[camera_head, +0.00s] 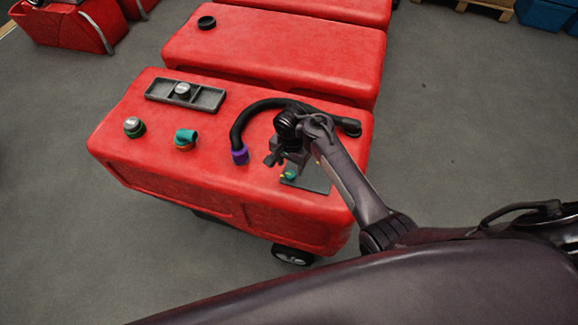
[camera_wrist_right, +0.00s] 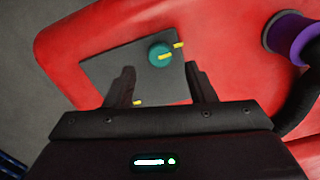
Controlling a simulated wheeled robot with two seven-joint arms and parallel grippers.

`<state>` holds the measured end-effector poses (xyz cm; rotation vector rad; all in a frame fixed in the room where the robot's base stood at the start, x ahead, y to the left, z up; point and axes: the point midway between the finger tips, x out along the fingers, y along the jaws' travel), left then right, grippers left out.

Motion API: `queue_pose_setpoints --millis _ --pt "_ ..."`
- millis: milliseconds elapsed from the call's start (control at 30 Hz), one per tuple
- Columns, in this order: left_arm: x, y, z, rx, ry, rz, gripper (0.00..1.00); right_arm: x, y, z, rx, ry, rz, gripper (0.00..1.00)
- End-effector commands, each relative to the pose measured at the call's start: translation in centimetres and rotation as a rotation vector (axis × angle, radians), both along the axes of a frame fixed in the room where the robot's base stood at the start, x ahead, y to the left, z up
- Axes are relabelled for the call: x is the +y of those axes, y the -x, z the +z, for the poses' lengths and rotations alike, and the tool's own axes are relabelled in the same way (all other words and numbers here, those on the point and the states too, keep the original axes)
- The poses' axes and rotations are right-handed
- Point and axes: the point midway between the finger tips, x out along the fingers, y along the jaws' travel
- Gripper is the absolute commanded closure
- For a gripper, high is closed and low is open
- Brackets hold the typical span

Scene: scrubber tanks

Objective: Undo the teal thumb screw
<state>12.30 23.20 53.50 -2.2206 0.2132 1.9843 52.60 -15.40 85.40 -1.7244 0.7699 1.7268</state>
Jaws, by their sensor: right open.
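The teal thumb screw (camera_wrist_right: 159,55) sits on a grey plate (camera_wrist_right: 95,72) on top of the red tank. It has a yellow mark, and another short yellow mark lies beside it on the plate. In the head view the screw (camera_head: 288,175) shows small, just below my right gripper (camera_head: 280,163). In the wrist view my right gripper (camera_wrist_right: 161,70) is open, its two dark fingers apart. The screw appears between and just beyond the fingertips, and the gap to it is hard to judge. My left gripper is not in view.
A black hose (camera_head: 262,105) with a purple collar (camera_head: 240,156) arches over the tank beside my right arm. A teal-and-orange fitting (camera_head: 185,138), a capped knob (camera_head: 134,127) and a black tray (camera_head: 211,98) are farther left. More red tanks (camera_head: 275,55) stand behind.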

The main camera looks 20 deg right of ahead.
Motion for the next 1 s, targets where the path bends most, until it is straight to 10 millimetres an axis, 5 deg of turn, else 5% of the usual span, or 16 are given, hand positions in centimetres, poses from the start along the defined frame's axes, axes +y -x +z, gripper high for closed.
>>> queue_pose_setpoints --millis 233,633,1000 --pt "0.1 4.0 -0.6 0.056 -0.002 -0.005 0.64 0.0 0.0 -3.6 0.000 0.001 0.000 0.50" --pt "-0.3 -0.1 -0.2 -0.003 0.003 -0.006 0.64 0.0 0.0 -4.5 -0.002 -0.001 -0.001 0.50" --pt "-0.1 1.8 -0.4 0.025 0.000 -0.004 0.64 0.0 0.0 -4.5 -0.001 0.000 0.000 0.95"
